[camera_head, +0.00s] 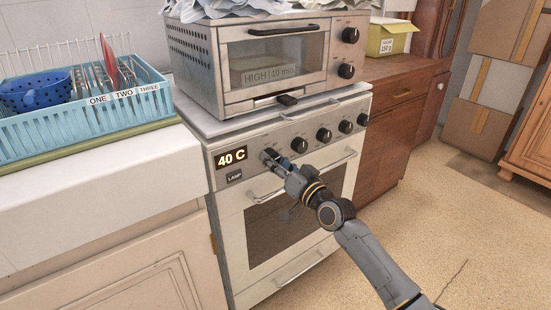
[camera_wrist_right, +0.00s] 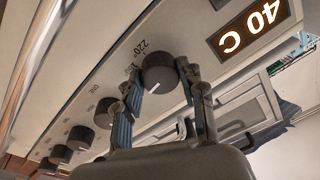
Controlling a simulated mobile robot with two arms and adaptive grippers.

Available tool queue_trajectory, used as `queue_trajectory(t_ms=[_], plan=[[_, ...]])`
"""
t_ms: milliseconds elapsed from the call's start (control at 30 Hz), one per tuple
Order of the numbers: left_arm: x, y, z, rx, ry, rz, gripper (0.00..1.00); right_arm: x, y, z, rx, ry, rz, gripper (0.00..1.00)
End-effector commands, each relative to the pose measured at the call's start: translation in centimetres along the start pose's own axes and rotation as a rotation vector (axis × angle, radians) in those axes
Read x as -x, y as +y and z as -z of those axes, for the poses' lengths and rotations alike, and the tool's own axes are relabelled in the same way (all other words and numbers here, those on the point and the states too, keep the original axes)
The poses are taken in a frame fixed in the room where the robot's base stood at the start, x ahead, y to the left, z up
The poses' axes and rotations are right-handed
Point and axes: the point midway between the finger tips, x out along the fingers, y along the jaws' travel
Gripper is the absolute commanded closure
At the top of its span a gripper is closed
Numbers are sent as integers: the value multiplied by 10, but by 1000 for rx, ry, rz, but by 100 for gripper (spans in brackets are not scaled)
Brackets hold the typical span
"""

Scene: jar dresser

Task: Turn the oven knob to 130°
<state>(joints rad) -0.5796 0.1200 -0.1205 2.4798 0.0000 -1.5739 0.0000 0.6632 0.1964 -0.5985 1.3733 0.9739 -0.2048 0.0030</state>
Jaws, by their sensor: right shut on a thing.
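The oven (camera_head: 212,200) is white with a steel control panel and a row of several black knobs. Its display (camera_head: 231,156) reads 40 C, and it also shows upside down in the right wrist view (camera_wrist_right: 255,28). My right gripper (camera_head: 275,160) is at the leftmost knob, just right of the display. In the right wrist view, its two fingers (camera_wrist_right: 159,84) are shut on both sides of this oven knob (camera_wrist_right: 157,69). A white pointer mark shows on the knob face. Printed marks, including 220°, stand beside it. My left gripper is out of view.
Other knobs (camera_head: 324,135) sit to the right on the panel. The oven door handle (camera_head: 336,161) runs below. A steel toaster oven (camera_head: 208,73) stands on top. A blue dish rack (camera_head: 45,147) is on the left counter. The floor (camera_head: 440,225) at right is clear.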

Motion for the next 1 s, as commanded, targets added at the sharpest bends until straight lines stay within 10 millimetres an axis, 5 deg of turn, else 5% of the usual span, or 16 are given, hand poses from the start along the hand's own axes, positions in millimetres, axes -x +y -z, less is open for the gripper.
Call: queue_trajectory(t_ms=[833, 867, 1000], plan=[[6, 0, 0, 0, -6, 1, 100, 0, 1, -1, -144, 4, -11, 92], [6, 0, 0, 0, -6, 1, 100, 0, 1, -1, -144, 4, -11, 58], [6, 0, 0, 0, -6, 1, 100, 0, 0, -1, -143, 5, -11, 37]])
